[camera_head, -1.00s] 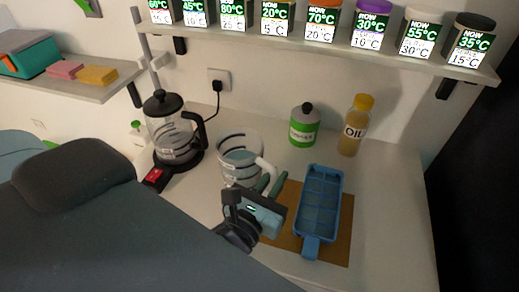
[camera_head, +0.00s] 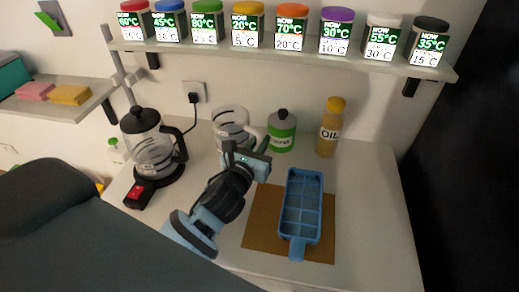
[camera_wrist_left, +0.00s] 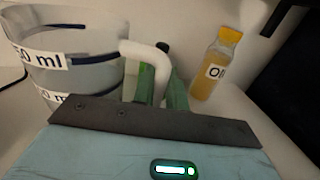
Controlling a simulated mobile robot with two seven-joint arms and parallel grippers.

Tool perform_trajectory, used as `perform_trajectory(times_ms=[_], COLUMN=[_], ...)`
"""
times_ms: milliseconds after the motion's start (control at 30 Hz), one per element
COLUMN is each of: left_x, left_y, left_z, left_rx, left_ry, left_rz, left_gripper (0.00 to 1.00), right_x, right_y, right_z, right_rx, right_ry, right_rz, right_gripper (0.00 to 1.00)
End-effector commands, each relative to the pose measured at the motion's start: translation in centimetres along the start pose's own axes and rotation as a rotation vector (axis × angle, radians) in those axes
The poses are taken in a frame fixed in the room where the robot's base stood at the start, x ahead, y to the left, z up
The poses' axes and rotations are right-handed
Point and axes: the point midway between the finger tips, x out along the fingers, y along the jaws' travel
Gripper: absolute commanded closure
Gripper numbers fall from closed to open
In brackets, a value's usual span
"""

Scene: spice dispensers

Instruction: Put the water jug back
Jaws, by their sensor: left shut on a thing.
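The water jug (camera_head: 229,122) is a clear measuring jug with dark markings and a white handle. It is upright at the back of the counter, between the kettle and the green container; I cannot tell whether its base touches the counter. My left gripper (camera_head: 256,149) is shut on the jug's handle. In the left wrist view the jug (camera_wrist_left: 75,75) fills the left side, and the green fingers of the gripper (camera_wrist_left: 162,85) close around the white handle. My right gripper is not in view.
A glass kettle (camera_head: 152,150) on a base with a red switch stands left. A green container (camera_head: 282,132) and oil bottle (camera_head: 329,128) stand close right. A blue ice tray (camera_head: 301,205) lies on a brown mat (camera_head: 260,222). A shelf of labelled dispensers (camera_head: 290,27) hangs above.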

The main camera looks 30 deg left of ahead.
Motion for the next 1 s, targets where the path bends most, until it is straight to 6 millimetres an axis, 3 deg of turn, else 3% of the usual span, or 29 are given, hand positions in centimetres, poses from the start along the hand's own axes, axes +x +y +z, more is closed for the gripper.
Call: perform_trajectory(times_ms=[167,467,933,967,1000], left_x=[0.8,0.8,0.8,0.8,0.8], left_y=[0.3,0.2,0.2,0.2,0.2], left_z=[0.4,-3.2,-3.6,-3.9,-3.8], left_rx=[0.001,-0.001,0.002,-0.001,-0.001], left_ry=[-0.009,-0.003,-0.007,-0.001,-0.002], left_rz=[0.001,0.0,-0.001,0.0,0.0], left_gripper=[1.0,1.0,1.0,0.85,0.8], right_x=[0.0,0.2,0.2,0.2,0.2], right_y=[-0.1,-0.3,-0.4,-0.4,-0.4], right_z=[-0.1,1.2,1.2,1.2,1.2], right_rx=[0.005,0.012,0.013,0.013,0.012], right_ry=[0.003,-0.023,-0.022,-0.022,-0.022], right_rz=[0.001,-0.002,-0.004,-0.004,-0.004], right_gripper=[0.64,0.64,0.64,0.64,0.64])
